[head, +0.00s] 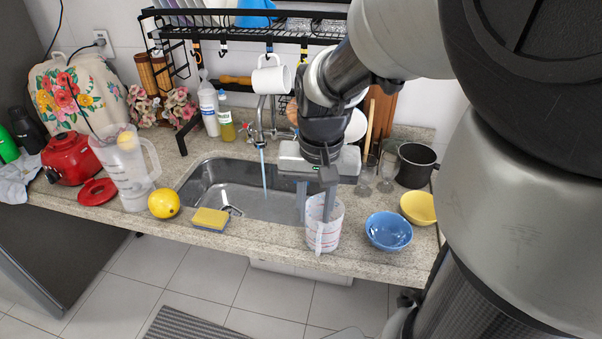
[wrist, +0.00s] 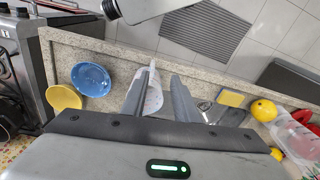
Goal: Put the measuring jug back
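The measuring jug (head: 331,232), white and translucent with red markings, stands upright on the counter in front of the sink's right end. It also shows between my fingers in the wrist view (wrist: 154,97). My gripper (head: 313,212) points down at the jug, its fingers apart. In the wrist view my gripper (wrist: 160,76) has one finger overlapping the jug's left edge and a gap on the right. One finger overlaps the jug in the head view; I cannot tell whether it touches. The jug's far side is partly hidden.
A blue bowl (head: 389,232) and yellow bowl (head: 418,208) stand close right of the jug. A sponge (head: 210,219), lemon (head: 164,204) and blender jug (head: 128,170) are left. The black rack (head: 240,33) hangs above the sink (head: 235,190); a dark pot (head: 416,165) stands behind the bowls.

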